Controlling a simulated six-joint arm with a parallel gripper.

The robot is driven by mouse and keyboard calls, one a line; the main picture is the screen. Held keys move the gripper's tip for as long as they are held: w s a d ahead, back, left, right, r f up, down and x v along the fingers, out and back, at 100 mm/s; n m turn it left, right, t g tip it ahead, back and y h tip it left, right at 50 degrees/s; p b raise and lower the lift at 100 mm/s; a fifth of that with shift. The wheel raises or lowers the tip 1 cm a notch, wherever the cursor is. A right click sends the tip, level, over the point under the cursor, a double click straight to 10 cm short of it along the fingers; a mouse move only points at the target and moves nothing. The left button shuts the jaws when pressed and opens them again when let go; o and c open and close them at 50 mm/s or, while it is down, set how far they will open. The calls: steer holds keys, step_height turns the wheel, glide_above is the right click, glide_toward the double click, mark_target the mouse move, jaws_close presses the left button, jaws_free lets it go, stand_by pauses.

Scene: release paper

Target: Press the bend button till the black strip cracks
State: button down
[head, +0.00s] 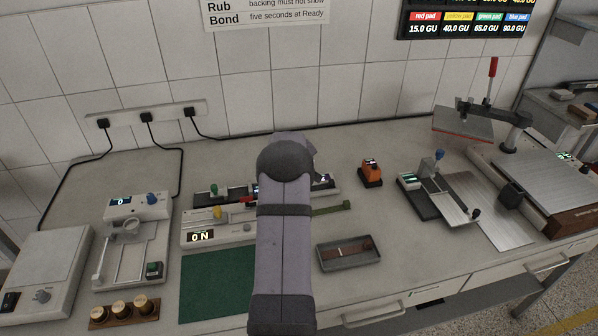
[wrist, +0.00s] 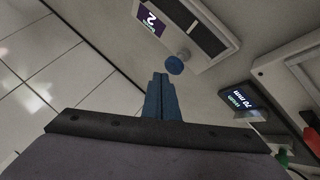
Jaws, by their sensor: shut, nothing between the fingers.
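My gripper (wrist: 160,78) is shut and empty, its blue fingers pressed together in the wrist view. In the head view my arm hides it. A round blue button (wrist: 174,65) is just beyond the fingertips in the wrist view; I cannot tell whether they touch it. It is beside a pale device (wrist: 180,55) with a purple display (wrist: 151,20) reading 2. A dark panel (wrist: 208,40) with a pale line is on that device. I cannot make out the black strip for certain, nor any crack.
In the head view, a 0 N device (head: 218,236) and a bench tester with a blue knob (head: 153,199) are left of my arm. A grey tray (head: 348,266) holding a brown strip and an orange device (head: 370,174) are right of it. A green mat (head: 215,285) lies in front.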

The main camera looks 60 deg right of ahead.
steer(key=shift+r+p, duration=2.2)
steer(key=shift+r, duration=0.35)
steer(key=w+a+r+y, duration=0.1)
steer(key=w+a, duration=0.2)
steer(key=a, duration=0.6)
steer(key=w+a+r+y, duration=0.1)
steer(key=w+a, duration=0.3)
steer(key=a, duration=0.5)
steer(key=s+a+r+n+g+y, duration=0.1)
steer(key=s+a+n+y, duration=0.15)
steer(key=a, duration=1.45)
steer(key=s+a+g+y, duration=0.1)
steer(key=s+a+y, duration=0.1)
steer(key=s+a, duration=0.7)
steer(key=s+a+f+n+g+y, duration=0.1)
steer(key=s+a+g, duration=0.1)
steer(key=s+a, duration=0.6)
steer(key=a, duration=0.7)
steer(key=shift+s+y, duration=0.35)
